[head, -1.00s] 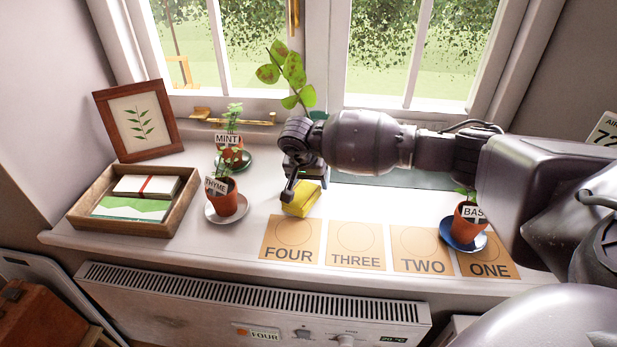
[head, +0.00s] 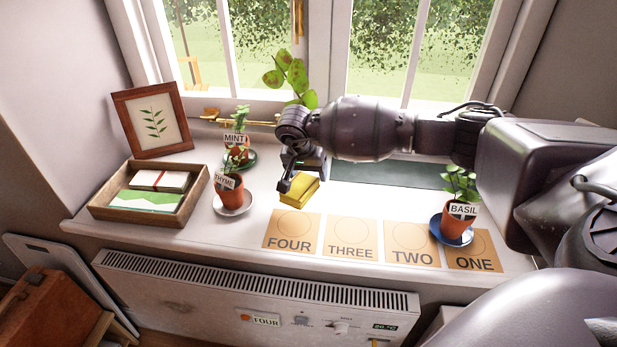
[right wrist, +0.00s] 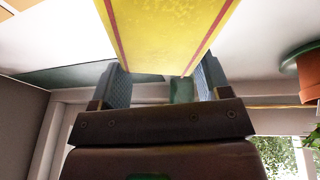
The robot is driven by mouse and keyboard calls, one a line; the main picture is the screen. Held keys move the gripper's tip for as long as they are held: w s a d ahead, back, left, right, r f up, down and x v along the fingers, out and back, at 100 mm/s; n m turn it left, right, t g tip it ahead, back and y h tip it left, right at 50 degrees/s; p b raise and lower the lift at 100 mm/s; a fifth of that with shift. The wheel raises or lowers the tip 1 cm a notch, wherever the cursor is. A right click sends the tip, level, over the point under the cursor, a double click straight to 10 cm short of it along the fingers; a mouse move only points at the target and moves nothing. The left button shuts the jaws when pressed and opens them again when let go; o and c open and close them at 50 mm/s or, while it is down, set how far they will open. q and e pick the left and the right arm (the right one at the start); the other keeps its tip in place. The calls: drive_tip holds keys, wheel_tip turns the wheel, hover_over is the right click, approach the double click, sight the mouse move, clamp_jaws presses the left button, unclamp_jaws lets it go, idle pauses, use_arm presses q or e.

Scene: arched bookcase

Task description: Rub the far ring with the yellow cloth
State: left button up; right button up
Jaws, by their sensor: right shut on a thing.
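The yellow cloth (head: 300,191) is a folded pad at the middle of the white windowsill, just behind the FOUR card. My right gripper (head: 302,178) is shut on it from above. In the right wrist view the cloth (right wrist: 165,35), yellow with red stripes, sits between the two fingers (right wrist: 160,85). I cannot tell whether the cloth touches the sill. No ring mark is clear on the bare sill; my arm and gripper hide part of it. Faint circles show on the cards FOUR (head: 290,243), THREE (head: 350,252), TWO (head: 412,258) and ONE (head: 475,263). My left gripper is out of view.
The basil pot (head: 459,226) stands on a blue saucer over the TWO and ONE cards. Thyme (head: 228,196) and mint (head: 237,150) pots, a wooden tray (head: 180,215) and a picture frame (head: 119,118) stand left. The window is behind; a radiator (head: 250,290) is below.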

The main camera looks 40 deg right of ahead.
drive_tip(key=shift+r+p, duration=0.5)
drive_tip(key=shift+r, duration=0.9)
drive_tip(key=shift+f, duration=0.1)
